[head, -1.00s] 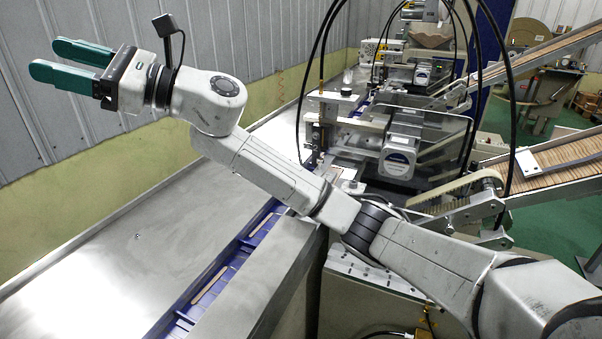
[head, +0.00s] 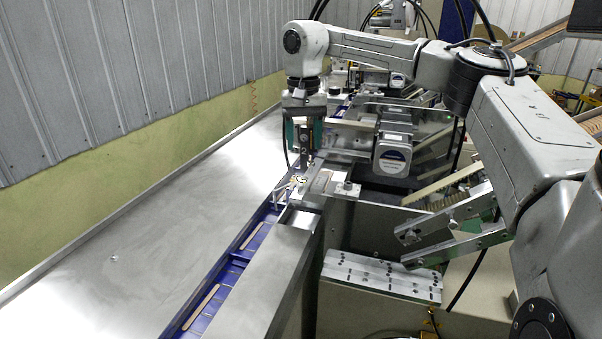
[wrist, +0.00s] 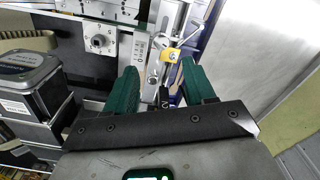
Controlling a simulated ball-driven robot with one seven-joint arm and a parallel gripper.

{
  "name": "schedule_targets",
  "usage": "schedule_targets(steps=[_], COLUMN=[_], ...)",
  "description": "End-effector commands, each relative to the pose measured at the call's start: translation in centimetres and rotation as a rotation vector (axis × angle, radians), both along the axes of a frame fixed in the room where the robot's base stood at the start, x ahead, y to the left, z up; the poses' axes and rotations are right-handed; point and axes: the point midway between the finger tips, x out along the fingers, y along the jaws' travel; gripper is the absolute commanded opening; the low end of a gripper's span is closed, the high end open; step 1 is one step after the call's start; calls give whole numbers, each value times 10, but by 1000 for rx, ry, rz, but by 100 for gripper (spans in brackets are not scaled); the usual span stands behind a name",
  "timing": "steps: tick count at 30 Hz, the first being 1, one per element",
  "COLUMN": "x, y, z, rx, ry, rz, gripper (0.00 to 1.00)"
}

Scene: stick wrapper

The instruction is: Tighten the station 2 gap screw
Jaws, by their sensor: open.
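My gripper (head: 303,146) points down over the near end of the machine, above the blue conveyor channel, with its green fingers apart. In the wrist view my gripper (wrist: 159,72) is open, with metal machine parts showing between and beyond the fingers. A small metal crossbar handle with a yellow collar (wrist: 170,55) shows just past the fingertips; it may be the gap screw, but I cannot be sure. A black tag marked 2 (wrist: 165,97) shows between the fingers. I cannot tell whether either finger touches anything. In the head view the fingers and wrist hide most of this spot.
A boxy motor (head: 393,153) stands right of my gripper, and it shows at left in the wrist view (wrist: 30,85). The blue channel (head: 243,258) carries wooden sticks. A broad steel table (head: 120,245) lies clear at left. A drilled metal block (head: 380,278) sits at front right.

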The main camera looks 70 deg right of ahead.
Motion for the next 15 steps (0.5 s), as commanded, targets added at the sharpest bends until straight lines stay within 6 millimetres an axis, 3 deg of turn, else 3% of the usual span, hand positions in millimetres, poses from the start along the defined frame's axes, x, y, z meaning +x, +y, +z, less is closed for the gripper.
schedule_targets(steps=[9,15], x=[0,1], y=[1,1], z=[-58,-82], rx=[5,3], ry=[-2,-4], rz=[1,0], gripper=[54,54])
